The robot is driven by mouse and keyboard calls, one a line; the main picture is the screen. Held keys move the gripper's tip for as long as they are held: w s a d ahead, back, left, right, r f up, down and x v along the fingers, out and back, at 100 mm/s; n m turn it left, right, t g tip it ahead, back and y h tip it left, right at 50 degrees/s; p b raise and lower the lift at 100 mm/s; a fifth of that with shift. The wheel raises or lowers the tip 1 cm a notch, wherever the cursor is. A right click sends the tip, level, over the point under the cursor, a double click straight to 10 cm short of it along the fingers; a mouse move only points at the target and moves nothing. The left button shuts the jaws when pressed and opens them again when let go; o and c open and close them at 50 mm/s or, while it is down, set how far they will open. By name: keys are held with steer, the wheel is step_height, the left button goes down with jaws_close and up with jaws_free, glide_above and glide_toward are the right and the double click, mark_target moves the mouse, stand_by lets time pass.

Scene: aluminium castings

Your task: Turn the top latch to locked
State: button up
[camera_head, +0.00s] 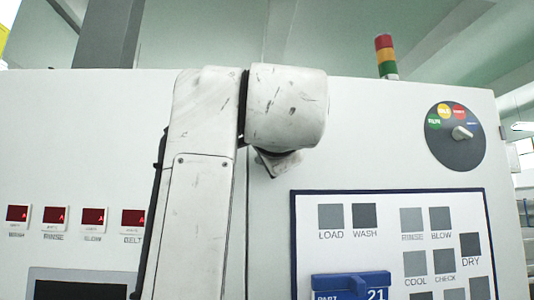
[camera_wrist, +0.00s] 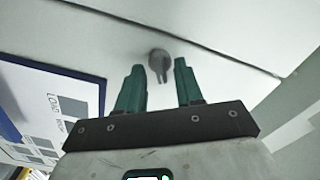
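The latch (camera_wrist: 159,60) is a small grey round knob with a narrow tab, on the white panel in the wrist view. Its tab points down in the picture, toward my gripper. My gripper (camera_wrist: 156,70) has two green fingers, open and spread on either side of the latch. I see clear gaps between the fingers and the tab, with nothing held. How deep the fingertips reach relative to the latch is hard to tell. In the head view my arm blocks part of the cabinet, and I cannot make out the latch or fingers there.
The white cabinet front (camera_head: 80,150) fills the head view. It carries a rotary dial (camera_head: 456,135), a blue-framed button board (camera_head: 390,192), a blue part sign (camera_head: 350,284) and red displays (camera_head: 93,216). A signal light (camera_head: 385,55) stands on top. A dark seam (camera_wrist: 170,34) crosses the panel beyond the latch.

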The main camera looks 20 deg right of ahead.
steer(key=b+v, duration=0.4)
steer(key=v, duration=0.6)
steer(key=shift+s+a, duration=0.15)
steer(key=shift+s, duration=0.25)
